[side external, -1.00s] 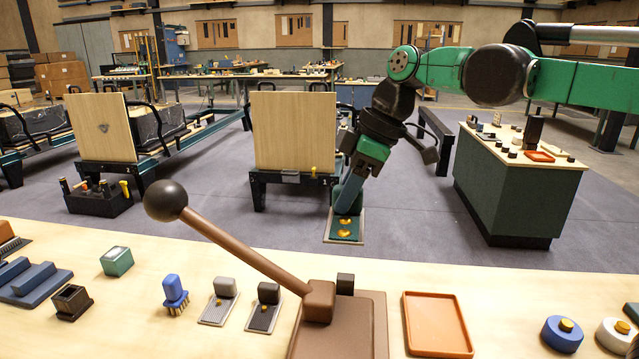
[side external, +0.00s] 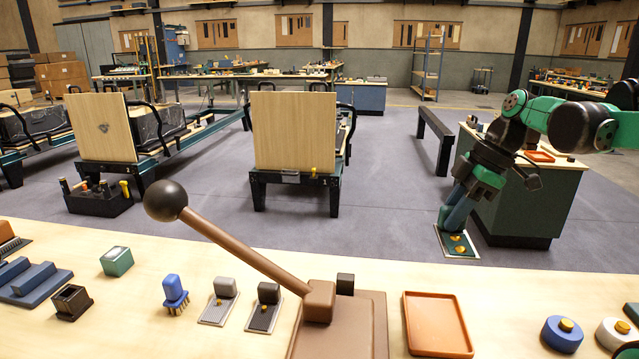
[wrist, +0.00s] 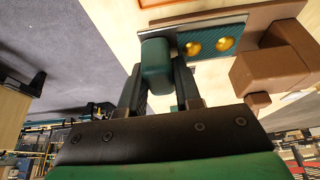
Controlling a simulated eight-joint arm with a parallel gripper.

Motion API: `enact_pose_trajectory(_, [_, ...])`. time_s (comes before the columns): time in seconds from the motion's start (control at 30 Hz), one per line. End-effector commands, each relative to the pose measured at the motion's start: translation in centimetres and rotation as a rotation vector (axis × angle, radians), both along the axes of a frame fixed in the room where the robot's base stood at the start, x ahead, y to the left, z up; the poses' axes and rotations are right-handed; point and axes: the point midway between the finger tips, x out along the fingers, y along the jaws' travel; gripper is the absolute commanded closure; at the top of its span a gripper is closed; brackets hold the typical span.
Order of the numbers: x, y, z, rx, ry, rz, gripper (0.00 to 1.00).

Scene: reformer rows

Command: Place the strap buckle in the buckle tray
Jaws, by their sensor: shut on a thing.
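The strap buckle (side external: 457,243) is a flat plate with a teal face, two gold studs and a teal block. My gripper (side external: 459,214) is shut on that block and holds the buckle in the air, tilted. In the wrist view the buckle (wrist: 211,38) sticks out to the right of the jaws (wrist: 158,82), with the tabletop behind it. An empty orange-brown tray (side external: 437,325), which looks like the buckle tray, lies on the bench, below and left of the buckle in the side view. Part of it shows at the top of the wrist view (wrist: 160,3).
A brown lever press (side external: 340,335) with a long ball-ended handle (side external: 166,200) stands left of the tray. Grey (side external: 220,302) and black (side external: 265,306) block-topped plates and a blue brush (side external: 174,294) lie further left. Blue (side external: 562,334) and white (side external: 615,334) round pieces lie right.

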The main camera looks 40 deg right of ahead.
Motion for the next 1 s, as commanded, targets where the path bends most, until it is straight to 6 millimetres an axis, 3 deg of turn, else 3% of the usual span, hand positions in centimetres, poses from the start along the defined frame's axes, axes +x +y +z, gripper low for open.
enact_pose_trajectory(0.2, [0.0,0.0,-4.8,0.000,0.000,0.000,1.00])
enact_pose_trajectory(0.5, [0.1,0.0,-10.4,0.000,0.000,-0.001,1.00])
enact_pose_trajectory(1.0, [0.1,0.0,-14.9,0.000,0.000,-0.001,1.00])
